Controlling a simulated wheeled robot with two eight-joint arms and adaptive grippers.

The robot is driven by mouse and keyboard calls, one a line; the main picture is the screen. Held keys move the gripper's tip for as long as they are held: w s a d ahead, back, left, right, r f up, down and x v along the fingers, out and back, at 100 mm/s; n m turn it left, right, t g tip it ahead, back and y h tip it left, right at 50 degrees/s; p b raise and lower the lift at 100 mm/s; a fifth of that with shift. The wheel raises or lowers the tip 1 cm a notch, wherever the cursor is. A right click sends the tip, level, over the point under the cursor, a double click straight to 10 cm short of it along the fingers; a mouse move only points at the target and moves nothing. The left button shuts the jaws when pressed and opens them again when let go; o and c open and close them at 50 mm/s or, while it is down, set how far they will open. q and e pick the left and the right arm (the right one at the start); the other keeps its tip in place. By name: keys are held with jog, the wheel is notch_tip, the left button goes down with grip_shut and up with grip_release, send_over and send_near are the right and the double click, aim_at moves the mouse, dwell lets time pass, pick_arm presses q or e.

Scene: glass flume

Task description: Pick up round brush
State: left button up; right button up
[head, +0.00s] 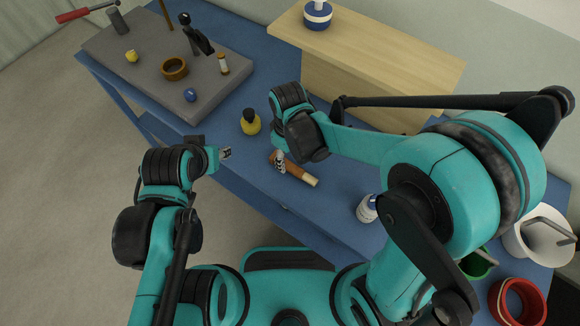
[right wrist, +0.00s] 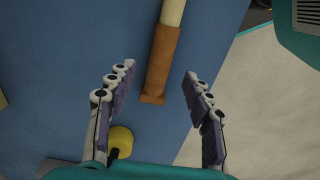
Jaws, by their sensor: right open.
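The round brush, which I take to be the brown and cream rod (head: 302,175), lies on the blue table in the head view. In the right wrist view its brown part (right wrist: 161,62) points toward my gripper and the cream part runs off the top edge. My right gripper (head: 279,161) is over the brown end in the head view. In the right wrist view the right gripper (right wrist: 157,90) is open, with the brown end between its spread fingers, nearer the left ones; contact cannot be told. My left gripper (head: 226,153) is at the table's left edge; its jaws are too small to read.
A grey slab (head: 130,57) with several small items is at the far left. A wooden box (head: 375,65) stands behind.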

aim_at(290, 165)
notch_tip(290, 165, down, 4)
jog(key=shift+s+d+f+b, duration=0.1)
jog(key=shift+d+b, duration=0.05)
jog(key=shift+b, duration=0.7)
jog(key=shift+c, duration=0.9)
grip_shut()
jog(key=shift+r, duration=0.2)
